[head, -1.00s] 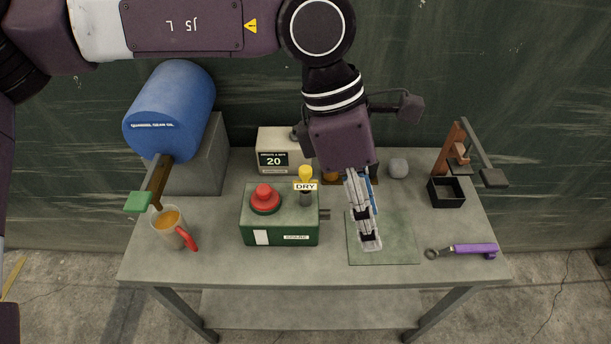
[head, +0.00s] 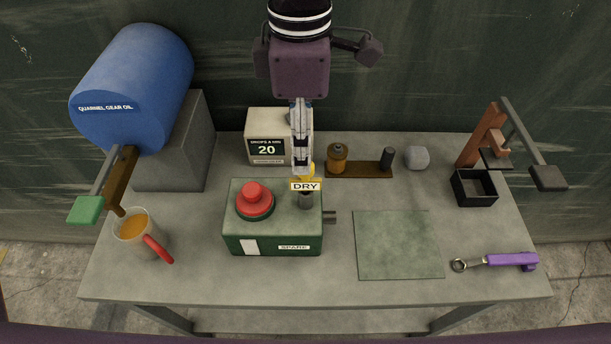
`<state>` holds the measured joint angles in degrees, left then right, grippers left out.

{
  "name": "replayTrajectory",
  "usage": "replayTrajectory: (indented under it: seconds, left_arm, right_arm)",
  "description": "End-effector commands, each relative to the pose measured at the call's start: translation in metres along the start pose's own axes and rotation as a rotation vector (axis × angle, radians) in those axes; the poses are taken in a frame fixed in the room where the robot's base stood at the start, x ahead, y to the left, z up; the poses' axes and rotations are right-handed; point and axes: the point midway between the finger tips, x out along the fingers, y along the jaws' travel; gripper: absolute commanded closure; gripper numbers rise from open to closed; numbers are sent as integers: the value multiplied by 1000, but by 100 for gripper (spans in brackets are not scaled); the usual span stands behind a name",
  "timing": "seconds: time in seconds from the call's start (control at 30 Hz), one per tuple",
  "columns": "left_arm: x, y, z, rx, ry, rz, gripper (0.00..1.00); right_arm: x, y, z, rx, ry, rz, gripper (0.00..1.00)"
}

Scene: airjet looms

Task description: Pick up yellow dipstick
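The yellow dipstick (head: 313,171) stands upright in a dark neck on top of the green box (head: 280,243) labelled SPARE. A yellow-edged DRY tag (head: 305,185) hangs across its front. My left gripper (head: 302,168) points down in the middle of the head view, at the dipstick's yellow handle, and overlaps it in the picture. The fingers are seen edge-on, so I cannot tell whether they are open, or whether they touch the handle. Part of the handle is hidden behind the fingers and the tag. My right gripper is not in view.
A red button (head: 254,200) sits on the green box left of the dipstick. A DROPS sign block (head: 265,125) and a wooden holder (head: 360,170) stand behind. The blue oil drum (head: 135,85) and mug (head: 140,238) are left. The mat (head: 398,245) is bare.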

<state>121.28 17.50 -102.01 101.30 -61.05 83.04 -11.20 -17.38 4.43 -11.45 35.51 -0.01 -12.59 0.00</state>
Motion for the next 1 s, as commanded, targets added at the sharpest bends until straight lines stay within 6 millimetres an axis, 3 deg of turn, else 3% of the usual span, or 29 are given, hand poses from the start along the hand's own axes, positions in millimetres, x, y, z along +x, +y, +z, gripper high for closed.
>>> replayTrajectory:
  seconds: [0.13, 0.7, 1.0]
  left_arm:
    - [13, 0, 0, 0, 1, -1, 59]
    - [80, -4, 3, 1, 0, -2, 59]
    - [85, -3, 3, 1, 0, 0, 62]
  right_arm:
    - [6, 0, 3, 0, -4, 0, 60]
    - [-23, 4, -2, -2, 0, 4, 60]
    - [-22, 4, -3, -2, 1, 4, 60]
